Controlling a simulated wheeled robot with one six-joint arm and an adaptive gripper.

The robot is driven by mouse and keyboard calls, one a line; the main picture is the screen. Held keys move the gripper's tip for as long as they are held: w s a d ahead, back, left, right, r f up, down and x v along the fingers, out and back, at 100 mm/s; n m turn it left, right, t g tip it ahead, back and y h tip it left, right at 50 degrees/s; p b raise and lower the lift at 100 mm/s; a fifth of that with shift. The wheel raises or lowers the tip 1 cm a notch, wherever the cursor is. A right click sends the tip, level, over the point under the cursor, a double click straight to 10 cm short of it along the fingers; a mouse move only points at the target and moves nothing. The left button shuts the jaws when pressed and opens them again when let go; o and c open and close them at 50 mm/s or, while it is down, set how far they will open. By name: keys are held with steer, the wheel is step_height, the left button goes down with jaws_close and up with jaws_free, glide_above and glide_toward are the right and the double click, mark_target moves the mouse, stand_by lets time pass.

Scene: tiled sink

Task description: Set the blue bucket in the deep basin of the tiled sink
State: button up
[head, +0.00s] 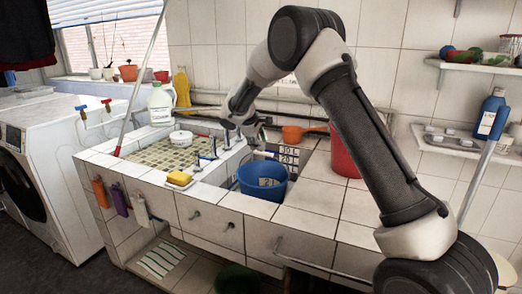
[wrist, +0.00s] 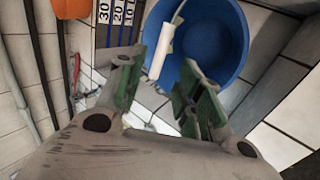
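The blue bucket (head: 262,186) is upright at the deep basin (head: 307,153) of the tiled sink in the head view. Its lower part overlaps the basin's front edge, and I cannot tell whether it rests on the basin floor. In the wrist view the bucket (wrist: 228,38) is seen from above, with a white handle grip (wrist: 165,48) across its left side. My gripper (head: 250,138) is above and behind the bucket. In the wrist view my gripper (wrist: 155,72) is open, its green-padded fingers apart and empty. The white grip lies just beyond the fingertips.
A red bucket (head: 345,155) stands on the right counter, and an orange scoop (head: 293,133) lies behind the basin. The shallow basin (head: 160,152) is on the left, with a white pot (head: 181,138) and a yellow sponge (head: 179,178) nearby. The front right counter (head: 318,205) is clear.

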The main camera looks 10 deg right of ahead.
steer(key=s+d+r+m, duration=0.2)
steer(key=s+d+r, duration=0.35)
steer(key=s, duration=0.25)
steer(key=s+d+r+m+g+y, duration=0.1)
steer(key=s+d+r+m, duration=0.1)
steer(key=s+d+r, duration=0.55)
steer(key=s+d+r+m, duration=0.2)
steer(key=s+r, duration=0.3)
steer(key=s, duration=0.4)
steer(key=s+d+f+m+y, duration=0.1)
steer(key=s+f+m, duration=0.1)
steer(key=s, duration=1.2)
steer(key=s+d+f+m+y, duration=0.1)
steer(key=s+d+m+y, duration=0.1)
steer(key=s, duration=1.2)
steer(key=shift+f+m, duration=0.4)
